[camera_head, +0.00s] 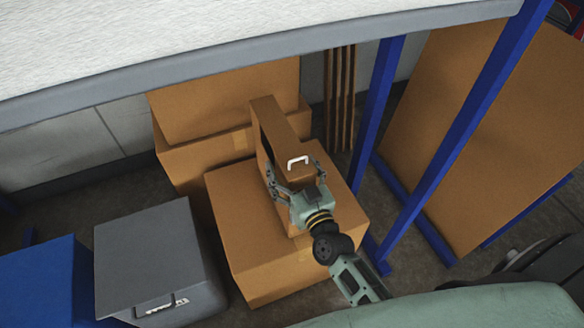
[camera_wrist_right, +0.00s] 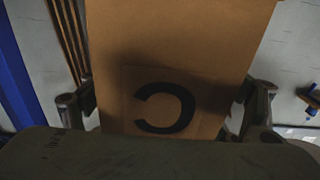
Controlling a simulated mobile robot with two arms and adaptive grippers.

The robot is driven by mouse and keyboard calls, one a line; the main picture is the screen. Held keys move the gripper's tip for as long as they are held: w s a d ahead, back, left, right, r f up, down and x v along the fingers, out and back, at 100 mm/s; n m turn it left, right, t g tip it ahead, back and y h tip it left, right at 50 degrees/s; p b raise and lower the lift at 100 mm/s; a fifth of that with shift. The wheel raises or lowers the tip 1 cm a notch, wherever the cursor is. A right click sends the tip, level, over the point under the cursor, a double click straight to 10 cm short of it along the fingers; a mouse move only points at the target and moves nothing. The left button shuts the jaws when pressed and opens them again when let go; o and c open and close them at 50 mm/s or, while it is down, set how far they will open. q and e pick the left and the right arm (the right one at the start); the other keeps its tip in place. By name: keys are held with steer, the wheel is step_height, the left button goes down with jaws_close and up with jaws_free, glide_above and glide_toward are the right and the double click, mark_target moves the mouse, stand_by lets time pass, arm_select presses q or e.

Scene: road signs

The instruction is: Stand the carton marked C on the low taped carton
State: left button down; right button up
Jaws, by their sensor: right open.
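In the right wrist view the carton (camera_wrist_right: 175,55) fills the middle, with a black C near my gripper. My right gripper (camera_head: 292,182) is open, with one finger on each side of the carton; in the right wrist view both fingers (camera_wrist_right: 165,105) show beside it, with a small gap at the right. The carton's lower end is partly hidden by my gripper. My left gripper is not in view.
A larger carton (camera_head: 185,165) stands behind at the left. A grey box (camera_head: 150,245) and a blue box (camera_head: 40,280) stand at left. Blue rack posts (camera_head: 377,105) rise close on the right, and a white-topped shelf (camera_head: 200,40) hangs over the scene.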

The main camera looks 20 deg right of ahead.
steer(key=s, duration=1.2)
steer(key=shift+d+r, duration=0.15)
steer(key=shift+d, duration=0.05)
